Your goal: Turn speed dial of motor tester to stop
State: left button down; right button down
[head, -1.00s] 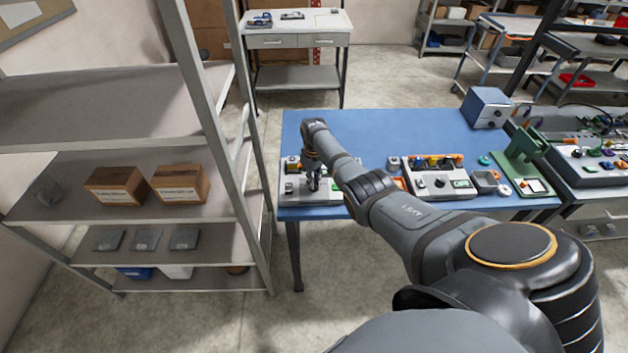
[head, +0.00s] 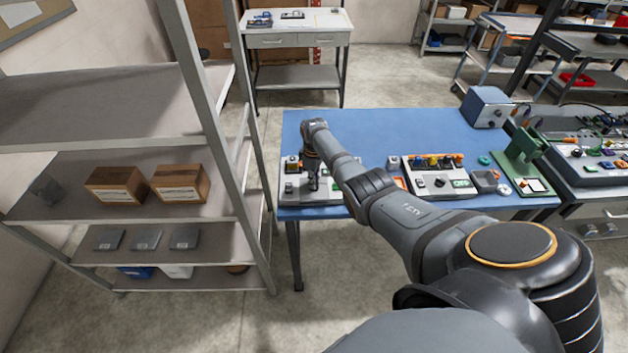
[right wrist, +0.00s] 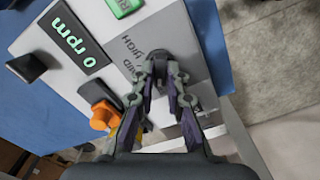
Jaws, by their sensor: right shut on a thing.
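The motor tester is a light grey box (head: 327,196) at the left front corner of the blue table in the head view. It fills much of the right wrist view (right wrist: 65,20), where its display (right wrist: 70,42) reads "0 rpm". Labels "HIGH" and "MID" show on a darker grey panel beside my fingers. My right gripper (head: 314,184) points down onto the tester. In the right wrist view the gripper (right wrist: 164,75) is shut on the speed dial, which is mostly hidden between the fingers, so its pointer cannot be read. My left gripper is not in view.
A black knob (right wrist: 27,67), an orange part (right wrist: 104,116) and a green button (right wrist: 123,6) sit near the dial. Another control box (head: 438,187) stands farther right on the blue table (head: 400,130). A metal shelf (head: 90,165) stands left of the table.

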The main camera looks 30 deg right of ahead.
jog(key=c, duration=1.4)
grip_release()
jog(key=shift+o, duration=0.2)
jog(key=shift+r, duration=0.15)
notch_tip(320, 180, up, 12)
